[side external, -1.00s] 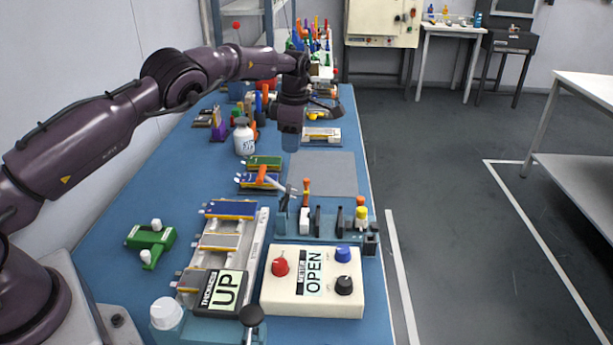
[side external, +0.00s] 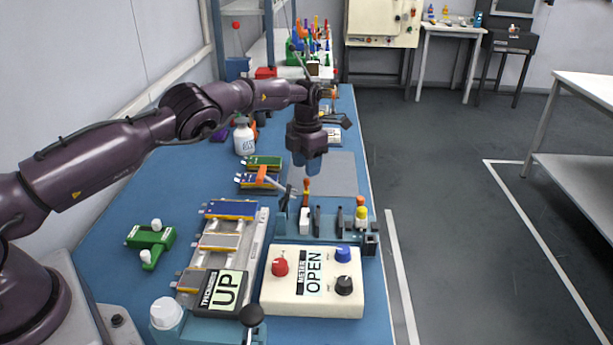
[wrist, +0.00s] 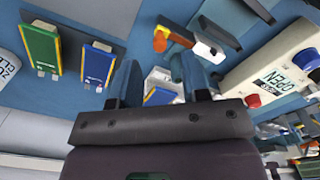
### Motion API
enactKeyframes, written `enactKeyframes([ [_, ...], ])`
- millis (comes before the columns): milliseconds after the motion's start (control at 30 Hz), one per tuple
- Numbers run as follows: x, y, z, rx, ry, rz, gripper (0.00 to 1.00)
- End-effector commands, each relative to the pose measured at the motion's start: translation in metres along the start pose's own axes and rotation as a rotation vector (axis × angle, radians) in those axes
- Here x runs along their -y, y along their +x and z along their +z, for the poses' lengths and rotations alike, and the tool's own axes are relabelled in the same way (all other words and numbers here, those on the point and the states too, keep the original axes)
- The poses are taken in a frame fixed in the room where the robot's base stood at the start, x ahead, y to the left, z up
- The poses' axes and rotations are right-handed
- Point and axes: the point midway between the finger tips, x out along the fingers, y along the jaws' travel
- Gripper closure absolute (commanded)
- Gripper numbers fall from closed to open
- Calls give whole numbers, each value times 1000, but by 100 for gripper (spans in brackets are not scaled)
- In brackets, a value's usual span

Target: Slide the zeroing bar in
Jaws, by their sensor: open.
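My gripper (side external: 307,168) points down, open and empty, above the blue bench just behind the blue rack. Its two fingers also show apart in the wrist view (wrist: 160,88). The blue rack (side external: 345,231) holds a white block with an orange handle (side external: 305,214), dark upright plates (side external: 339,219) and a yellow-and-orange-topped piece (side external: 361,212). I cannot tell which piece is the zeroing bar. The cream meter box (side external: 285,300) in front reads "OPEN". In the wrist view, the orange handle (wrist: 175,36) and white block (wrist: 208,52) lie right of the fingers.
Green (side external: 263,162) and blue (side external: 250,181) cells lie farther back. A grey mat (side external: 340,175) is bare. A white bottle (side external: 244,138) stands behind.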

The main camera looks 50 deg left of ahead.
Motion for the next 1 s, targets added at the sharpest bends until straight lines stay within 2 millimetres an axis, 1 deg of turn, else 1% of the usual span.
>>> enactKeyframes([
  [33,0,10,0,-2,0,0,58],
  [100,0,21,-1,-2,0,0,58],
  [233,-1,33,0,1,0,0,58],
  [400,-1,39,0,1,0,0,58],
  [600,-1,39,0,1,0,0,58],
  [633,-1,39,0,1,0,0,60],
  [667,-1,39,0,1,0,0,67],
  [700,-1,39,0,1,0,0,76],
  [767,-1,39,0,1,0,0,90],
  [800,-1,39,0,1,0,0,99],
  [1000,0,38,0,2,0,1,100],
])
